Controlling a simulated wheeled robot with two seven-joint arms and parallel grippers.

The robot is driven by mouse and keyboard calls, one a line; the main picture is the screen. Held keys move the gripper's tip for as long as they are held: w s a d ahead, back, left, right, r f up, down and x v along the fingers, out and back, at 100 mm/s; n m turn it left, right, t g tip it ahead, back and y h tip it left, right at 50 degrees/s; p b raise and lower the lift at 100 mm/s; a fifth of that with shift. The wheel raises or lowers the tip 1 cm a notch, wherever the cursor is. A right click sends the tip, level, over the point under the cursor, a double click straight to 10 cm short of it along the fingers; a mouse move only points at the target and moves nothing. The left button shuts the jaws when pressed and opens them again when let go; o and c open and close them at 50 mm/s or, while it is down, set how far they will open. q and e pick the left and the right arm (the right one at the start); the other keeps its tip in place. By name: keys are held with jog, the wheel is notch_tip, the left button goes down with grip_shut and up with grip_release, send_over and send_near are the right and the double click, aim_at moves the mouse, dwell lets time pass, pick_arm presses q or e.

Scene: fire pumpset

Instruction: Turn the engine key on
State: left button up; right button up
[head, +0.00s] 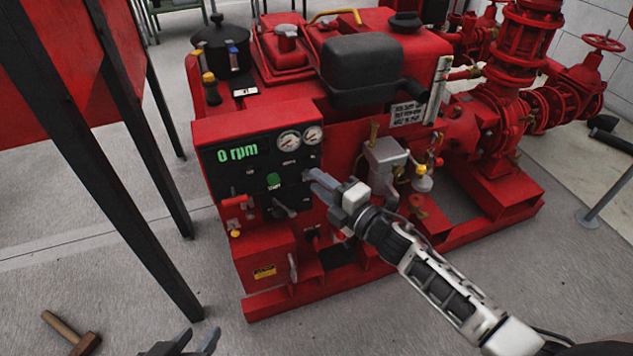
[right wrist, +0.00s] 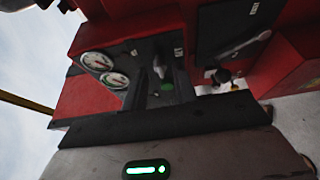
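The control panel (head: 235,182) on the red pumpset shows "0 rpm", two round gauges and a green start button (head: 273,180). The panel also shows in the right wrist view, with its gauges (right wrist: 106,70) on the left. My right gripper (head: 314,180) is at the panel's right edge. In the right wrist view, its dark fingers are apart, with a small grey part (right wrist: 159,65), possibly the key, between or just beyond them. I cannot tell whether they touch it. The key is not clear in the head view. My left gripper (head: 195,340) is open and empty at the bottom edge.
A red box (head: 266,256) is below. Dark posts (head: 130,210) stand at the left. A hammer (head: 72,333) lies on the floor. Pipes and valves fill the right side.

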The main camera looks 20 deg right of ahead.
jog(key=shift+x, duration=0.85)
grip_shut()
